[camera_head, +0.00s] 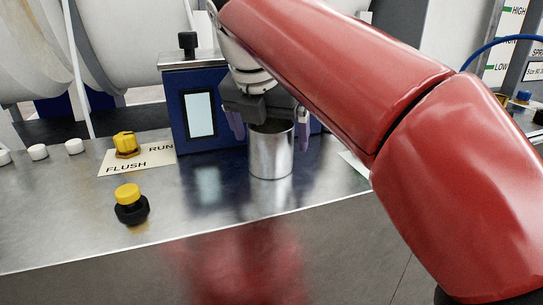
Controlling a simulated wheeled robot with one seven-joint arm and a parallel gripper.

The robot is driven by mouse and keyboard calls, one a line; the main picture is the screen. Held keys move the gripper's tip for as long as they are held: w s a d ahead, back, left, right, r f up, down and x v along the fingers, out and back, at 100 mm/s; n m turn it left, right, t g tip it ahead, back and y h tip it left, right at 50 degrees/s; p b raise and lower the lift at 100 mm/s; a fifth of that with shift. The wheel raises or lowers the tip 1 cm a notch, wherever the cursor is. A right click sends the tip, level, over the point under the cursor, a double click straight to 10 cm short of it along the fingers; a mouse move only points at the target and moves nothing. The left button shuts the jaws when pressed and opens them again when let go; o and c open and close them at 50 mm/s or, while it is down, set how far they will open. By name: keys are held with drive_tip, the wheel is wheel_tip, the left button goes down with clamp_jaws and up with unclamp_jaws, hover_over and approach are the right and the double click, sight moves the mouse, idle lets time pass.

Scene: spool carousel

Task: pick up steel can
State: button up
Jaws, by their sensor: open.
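The steel can (271,156) is a shiny, open-topped cylinder standing upright on the metal bench (60,220), near its front edge. My gripper (270,140) comes down over it from above, with one purple finger on the left of the can and one on the right. The fingers are open, and their tips reach beside the upper part of the can. I cannot tell whether either finger touches it. Part of the can's rim is hidden under my gripper's dark body.
A blue box (172,108) with a pale screen stands right behind the can. A yellow knob (125,143) on a FLUSH/RUN plate and a yellow-topped button (130,203) are at the left. Large white spools (135,40) are behind. The bench between the button and can is clear.

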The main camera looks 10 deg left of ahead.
drive_tip(key=shift+w+f, duration=0.15)
drive_tip(key=shift+f, duration=0.35)
drive_tip(key=c, duration=1.2)
drive_tip(key=shift+r+p, duration=0.25)
drive_tip(key=shift+p, duration=0.5)
